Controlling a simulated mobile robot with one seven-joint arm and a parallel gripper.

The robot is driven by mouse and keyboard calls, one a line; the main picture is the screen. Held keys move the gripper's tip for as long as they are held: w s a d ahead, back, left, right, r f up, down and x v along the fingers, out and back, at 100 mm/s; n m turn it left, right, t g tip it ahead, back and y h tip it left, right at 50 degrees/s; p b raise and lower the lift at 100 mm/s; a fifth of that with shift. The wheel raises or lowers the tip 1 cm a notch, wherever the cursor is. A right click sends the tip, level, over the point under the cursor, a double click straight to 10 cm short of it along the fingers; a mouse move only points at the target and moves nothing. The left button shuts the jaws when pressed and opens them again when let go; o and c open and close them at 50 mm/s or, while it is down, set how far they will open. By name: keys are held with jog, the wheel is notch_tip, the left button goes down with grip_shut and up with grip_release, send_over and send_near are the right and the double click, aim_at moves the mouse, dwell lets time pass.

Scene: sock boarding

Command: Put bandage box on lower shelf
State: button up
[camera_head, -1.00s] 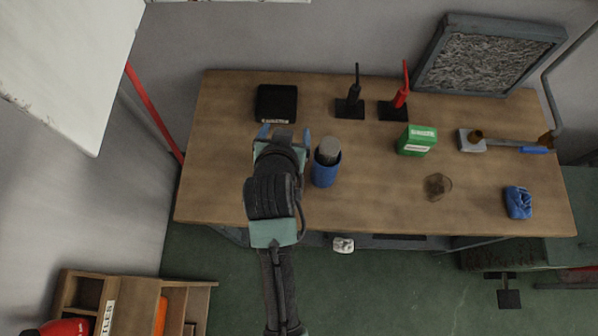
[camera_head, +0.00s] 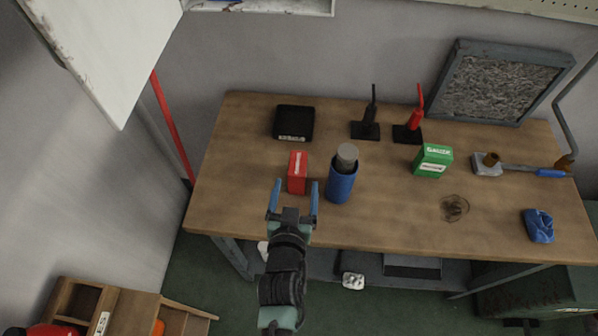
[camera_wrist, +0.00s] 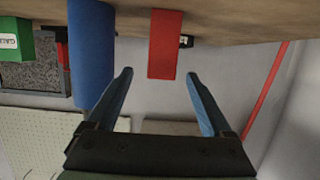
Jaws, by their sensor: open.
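A red box with a white label (camera_head: 297,172), likely the bandage box, stands upright on the wooden bench (camera_head: 235,205), left of a blue cylinder (camera_head: 341,184). My gripper (camera_head: 295,185) is open and empty on the near side of the box, by the bench's front edge. In the wrist view, the red box (camera_wrist: 164,45) shows beyond and between the open fingers (camera_wrist: 159,75), apart from them. The blue cylinder (camera_wrist: 90,50) is to its left there. Under the bench, a grey lower shelf (camera_head: 325,266) is partly hidden by the bench top and my arm.
A black box (camera_head: 294,122), a green gauze box (camera_head: 432,161), black and red tools on stands (camera_head: 414,122) and a blue cloth (camera_head: 538,226) are on the bench. A white item (camera_head: 353,281) is beneath it. A wooden cubby unit (camera_head: 115,305) stands lower left.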

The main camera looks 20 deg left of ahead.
aim_at(298, 168)
jog(key=shift+x, duration=3.7)
jog(key=shift+a, duration=0.15)
jog(key=shift+s, duration=0.1)
grip_shut()
